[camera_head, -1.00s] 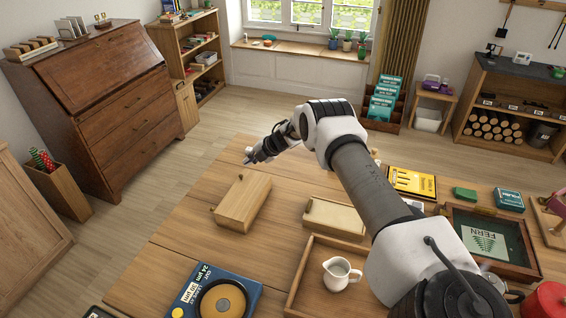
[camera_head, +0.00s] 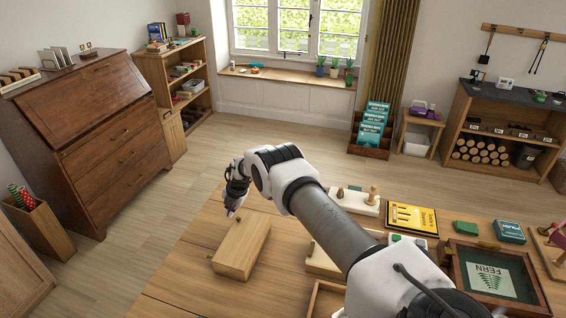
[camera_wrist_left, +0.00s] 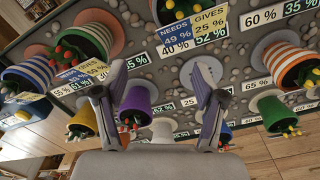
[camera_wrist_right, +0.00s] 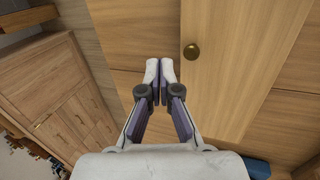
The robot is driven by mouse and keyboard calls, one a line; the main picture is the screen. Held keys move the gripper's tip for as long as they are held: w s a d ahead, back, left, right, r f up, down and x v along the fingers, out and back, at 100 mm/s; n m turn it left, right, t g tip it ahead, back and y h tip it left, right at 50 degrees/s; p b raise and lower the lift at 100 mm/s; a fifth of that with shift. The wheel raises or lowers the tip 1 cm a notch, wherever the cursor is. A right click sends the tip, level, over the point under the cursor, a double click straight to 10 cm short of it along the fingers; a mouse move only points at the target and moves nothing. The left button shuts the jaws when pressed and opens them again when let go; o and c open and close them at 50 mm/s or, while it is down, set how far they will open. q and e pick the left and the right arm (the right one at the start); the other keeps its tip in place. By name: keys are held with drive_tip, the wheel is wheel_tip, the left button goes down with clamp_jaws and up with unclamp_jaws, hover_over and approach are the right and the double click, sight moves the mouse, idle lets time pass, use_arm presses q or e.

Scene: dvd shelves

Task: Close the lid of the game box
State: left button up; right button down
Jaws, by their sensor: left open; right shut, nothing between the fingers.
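A second pale box (camera_head: 322,262) is partly behind my right arm. A white tray with wooden pieces (camera_head: 360,203), a yellow game (camera_head: 410,217) and a dark-framed FERN case (camera_head: 495,276) are to the right. The tabletop (camera_head: 185,270) left of the long box is clear.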

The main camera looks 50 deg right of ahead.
drive_tip(key=shift+s+d+f, duration=0.15)
drive_tip(key=shift+s+d, duration=0.05)
drive_tip(key=shift+d, duration=0.2)
drive_tip(key=shift+w+d+f, duration=0.1)
drive_tip(key=shift+d+f, duration=0.15)
drive_tip(key=shift+d, duration=0.15)
drive_tip(key=shift+a+r, duration=0.25)
drive_tip(key=shift+r, duration=0.1)
drive_tip(key=v, duration=0.2)
drive_tip(key=shift+d+r, duration=0.15)
drive_tip(key=shift+r, duration=0.15)
drive_tip(key=s+d, duration=0.4)
drive_tip(key=s, duration=0.7)
drive_tip(key=shift+s+d+f, duration=0.2)
drive_tip(key=shift+s+d, duration=0.05)
drive_tip(key=shift+s, duration=0.05)
